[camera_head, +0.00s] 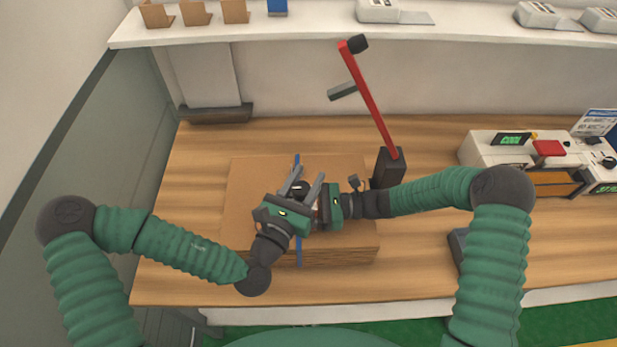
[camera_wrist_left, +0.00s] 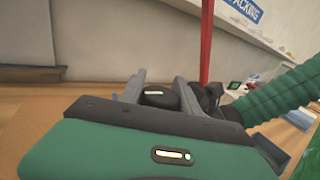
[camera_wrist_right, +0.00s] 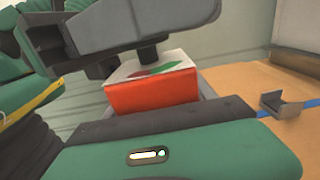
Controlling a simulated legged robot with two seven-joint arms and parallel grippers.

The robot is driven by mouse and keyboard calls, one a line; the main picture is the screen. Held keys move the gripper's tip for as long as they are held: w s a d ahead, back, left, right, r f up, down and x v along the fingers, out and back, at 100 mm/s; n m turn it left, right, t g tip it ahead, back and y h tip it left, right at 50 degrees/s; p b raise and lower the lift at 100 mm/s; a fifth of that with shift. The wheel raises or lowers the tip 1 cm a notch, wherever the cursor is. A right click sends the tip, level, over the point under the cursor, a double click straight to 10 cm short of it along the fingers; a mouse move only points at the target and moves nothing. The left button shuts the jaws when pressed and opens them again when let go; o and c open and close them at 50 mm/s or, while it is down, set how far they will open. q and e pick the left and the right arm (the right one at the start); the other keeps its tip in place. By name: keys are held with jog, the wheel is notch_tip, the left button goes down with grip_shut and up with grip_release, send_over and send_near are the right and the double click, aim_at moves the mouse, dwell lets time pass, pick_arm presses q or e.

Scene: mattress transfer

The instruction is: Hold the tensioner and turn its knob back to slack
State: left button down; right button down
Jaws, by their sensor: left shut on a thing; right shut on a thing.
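The tensioner shows in the right wrist view as an orange-red block (camera_wrist_right: 155,93) with a pale top marked green and red. Its dark round knob (camera_wrist_left: 158,97) sits between the fingers of my left gripper (camera_head: 302,184), which is shut on it from above. My right gripper (camera_head: 318,205) comes in from the right and is shut on the tensioner's body. In the head view my grippers hide most of the tensioner. A blue strap (camera_head: 299,254) runs over the flat cardboard stack (camera_head: 345,257) beneath.
A red lever (camera_head: 370,98) on a dark base (camera_head: 388,168) stands just behind the stack. A grey metal piece (camera_wrist_right: 285,104) sits by the blue strap. A pale machine (camera_head: 485,152) stands at the right. The wooden table (camera_head: 195,165) is clear at the left.

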pick_arm(q)
jog(key=shift+d, duration=0.1)
pick_arm(e)
jog(key=shift+r, duration=0.1)
pick_arm(q)
jog(key=c, duration=0.9)
grip_release()
jog(key=shift+o, duration=0.2)
pick_arm(e)
jog(key=shift+d, duration=0.1)
